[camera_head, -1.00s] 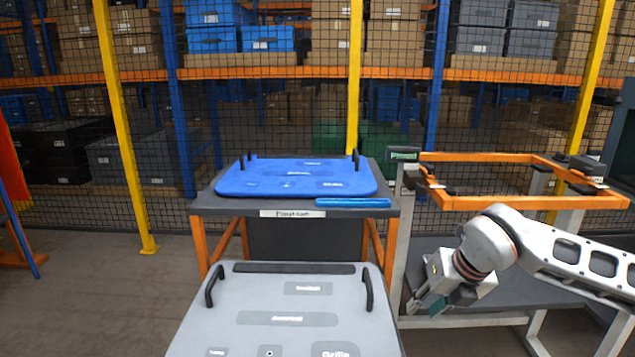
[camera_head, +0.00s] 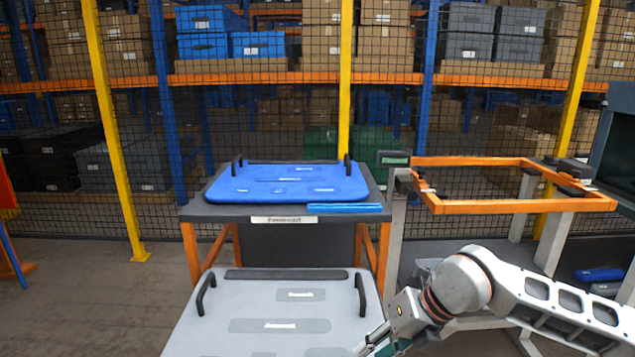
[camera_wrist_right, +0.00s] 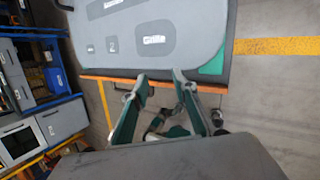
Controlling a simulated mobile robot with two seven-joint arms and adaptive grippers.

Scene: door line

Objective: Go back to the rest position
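My right arm comes in from the right in the head view. Its gripper (camera_head: 378,347) is low, at the right edge of the grey board, and partly cut off by the bottom of the picture. In the right wrist view the two fingers of my right gripper (camera_wrist_right: 155,85) stand apart with nothing between them. Their tips are near the edge of the grey board (camera_wrist_right: 160,35), which lies beyond them; I cannot tell the exact gap. My left gripper is in neither view.
The grey board (camera_head: 270,305) with black handles is in front of me. Behind it a blue board (camera_head: 290,183) and a light-blue bar (camera_head: 345,208) lie on a table (camera_head: 210,212). An orange frame (camera_head: 515,207) stands at the right. A mesh fence closes the back.

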